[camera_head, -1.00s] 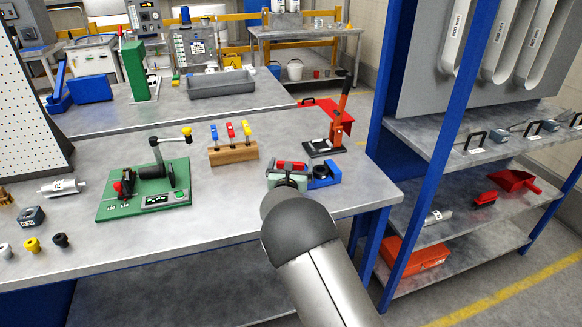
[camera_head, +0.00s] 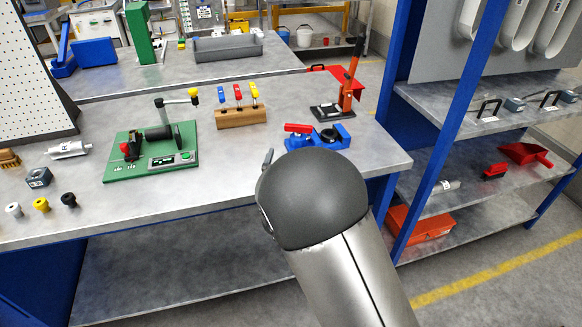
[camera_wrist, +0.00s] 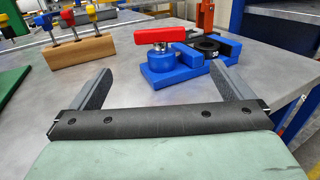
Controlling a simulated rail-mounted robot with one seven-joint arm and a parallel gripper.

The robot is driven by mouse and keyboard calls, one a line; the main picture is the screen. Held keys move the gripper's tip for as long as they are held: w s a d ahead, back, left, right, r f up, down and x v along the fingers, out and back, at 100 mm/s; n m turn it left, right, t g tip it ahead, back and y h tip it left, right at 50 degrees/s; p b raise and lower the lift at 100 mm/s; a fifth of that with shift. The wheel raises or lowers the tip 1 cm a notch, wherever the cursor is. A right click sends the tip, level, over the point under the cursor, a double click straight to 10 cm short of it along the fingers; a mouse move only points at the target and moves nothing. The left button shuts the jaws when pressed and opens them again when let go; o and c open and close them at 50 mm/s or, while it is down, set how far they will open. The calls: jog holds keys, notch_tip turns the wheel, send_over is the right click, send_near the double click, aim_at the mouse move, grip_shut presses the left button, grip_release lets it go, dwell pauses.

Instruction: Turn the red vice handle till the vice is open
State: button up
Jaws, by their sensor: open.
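The blue vice (camera_head: 318,139) sits near the right front edge of the workbench. In the head view my arm hides most of the gripper.
A green-based device (camera_head: 150,152) is further left. The bench (camera_head: 225,170) between is clear.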

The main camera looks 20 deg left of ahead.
jog(key=shift+v, duration=1.45)
